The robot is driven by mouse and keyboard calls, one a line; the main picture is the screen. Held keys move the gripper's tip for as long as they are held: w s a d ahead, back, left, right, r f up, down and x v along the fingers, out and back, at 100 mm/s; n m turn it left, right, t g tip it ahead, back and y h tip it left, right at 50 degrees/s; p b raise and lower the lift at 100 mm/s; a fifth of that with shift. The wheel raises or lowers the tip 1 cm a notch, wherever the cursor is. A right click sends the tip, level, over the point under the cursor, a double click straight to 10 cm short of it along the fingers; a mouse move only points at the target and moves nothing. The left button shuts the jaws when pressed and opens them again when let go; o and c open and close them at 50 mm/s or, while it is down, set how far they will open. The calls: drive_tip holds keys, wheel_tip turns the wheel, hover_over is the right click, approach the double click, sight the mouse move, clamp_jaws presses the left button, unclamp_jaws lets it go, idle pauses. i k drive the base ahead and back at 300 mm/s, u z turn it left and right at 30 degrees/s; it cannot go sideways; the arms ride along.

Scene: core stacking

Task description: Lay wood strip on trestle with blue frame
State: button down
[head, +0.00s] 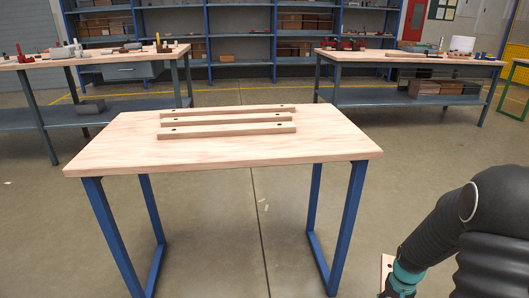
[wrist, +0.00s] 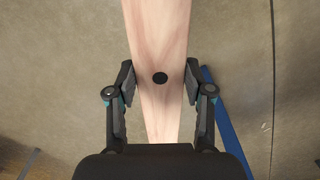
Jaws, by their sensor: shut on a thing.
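The trestle is a wood-topped table (head: 110,150) with blue legs, in the middle of the head view. Several wood strips lie side by side across its top, among them a front strip (head: 227,131) with dark dots near its ends. My gripper (wrist: 160,88) is shut on a wood strip (wrist: 160,35) with a black dot, its fingers pressed on both long edges. In the head view a small part of this held strip (head: 386,268) shows at the lower right, off the table's right side. My gripper is mostly hidden there by my arm.
A blue bar (wrist: 225,120) shows on the floor side right of the strip in the wrist view. Workbenches stand behind, at left (head: 100,57) and right (head: 420,58), bearing tools. The trestle top is bare at its front, left and right.

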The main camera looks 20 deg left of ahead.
sight(227, 147)
drive_tip(key=u, duration=0.95)
